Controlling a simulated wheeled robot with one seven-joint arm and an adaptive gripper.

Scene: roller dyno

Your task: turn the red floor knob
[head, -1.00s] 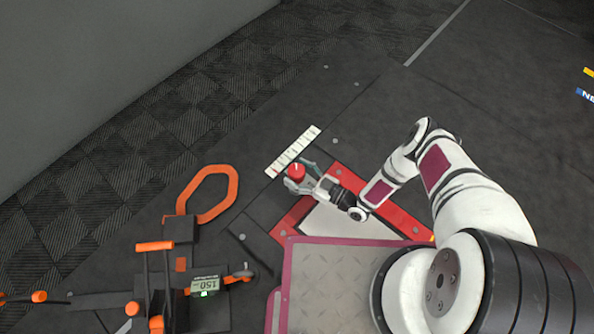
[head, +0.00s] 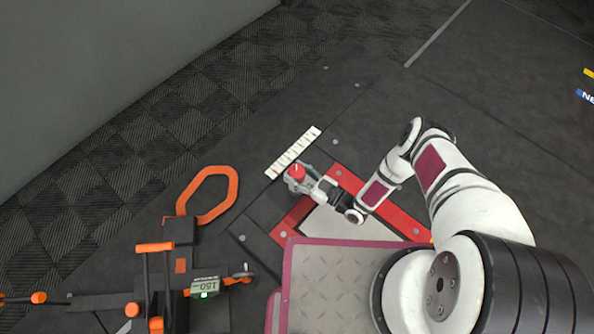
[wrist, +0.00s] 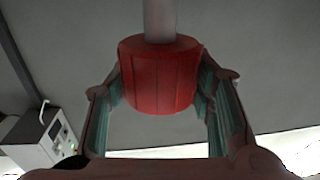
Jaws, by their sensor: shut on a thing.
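The red floor knob (head: 297,171) is a small red cylinder with a pale mark on top, near the white scale strip. In the wrist view the red knob (wrist: 160,75) fills the space between the fingers, with a grey shaft behind it. My gripper (head: 298,178) is at the knob, its fingers on either side of it. In the wrist view my gripper (wrist: 160,88) is shut on the knob, with the greenish finger pads against its sides.
A white strip with marks (head: 293,152) lies just beyond the knob. A red-framed plate (head: 335,222) lies under my forearm. An orange ring handle (head: 232,190) and a device with a display reading 150 (head: 205,286) stand to the left.

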